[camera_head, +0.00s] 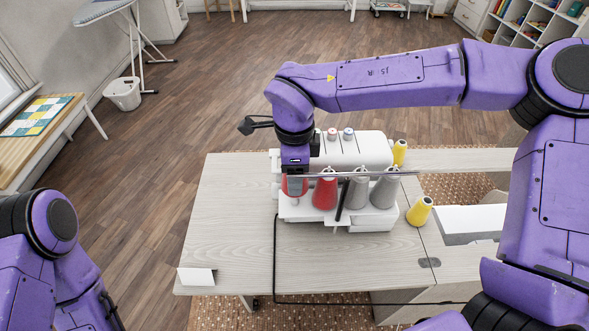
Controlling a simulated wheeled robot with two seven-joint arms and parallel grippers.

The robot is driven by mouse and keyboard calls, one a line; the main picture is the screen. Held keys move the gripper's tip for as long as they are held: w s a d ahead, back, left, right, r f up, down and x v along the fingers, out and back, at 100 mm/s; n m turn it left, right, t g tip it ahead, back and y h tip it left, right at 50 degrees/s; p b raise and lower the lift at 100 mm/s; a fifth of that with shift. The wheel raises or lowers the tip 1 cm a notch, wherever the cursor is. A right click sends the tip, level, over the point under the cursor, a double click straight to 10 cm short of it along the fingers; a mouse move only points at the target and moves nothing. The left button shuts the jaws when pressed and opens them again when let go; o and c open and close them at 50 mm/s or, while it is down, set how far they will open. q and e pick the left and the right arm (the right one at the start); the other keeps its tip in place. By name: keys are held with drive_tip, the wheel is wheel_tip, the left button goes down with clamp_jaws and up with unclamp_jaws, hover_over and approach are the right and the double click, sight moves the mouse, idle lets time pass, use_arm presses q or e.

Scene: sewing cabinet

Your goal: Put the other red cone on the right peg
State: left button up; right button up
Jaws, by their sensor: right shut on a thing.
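A white sewing machine (362,149) stands on the pale wood table, with a row of thread cones along its near side. My right gripper (295,182) points down at the left end of this row and is shut on a red cone (303,187), which the fingers partly hide. A second red cone (325,193) stands upright just right of it. Two grey cones (357,192) (385,190) stand further right. I cannot tell whether the held cone sits on a peg; the pegs are hidden by cones and gripper. My left gripper is out of view.
A yellow cone (399,152) stands at the machine's right end; another yellow cone (419,211) leans on the table nearby. A thin bar (350,174) crosses above the cones. A white card (197,277) lies front left. The table's left part (230,215) is clear.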

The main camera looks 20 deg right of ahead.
drive_tip(key=shift+f, duration=0.15)
drive_tip(key=o, duration=1.1)
drive_tip(key=shift+o, duration=0.3)
drive_tip(key=shift+w, duration=0.1)
wheel_tip(320, 180, up, 20)
drive_tip(key=p, duration=0.8)
drive_tip(key=shift+w+f+p, duration=0.15)
drive_tip(key=shift+f+p, duration=0.1)
drive_tip(key=shift+p, duration=0.1)
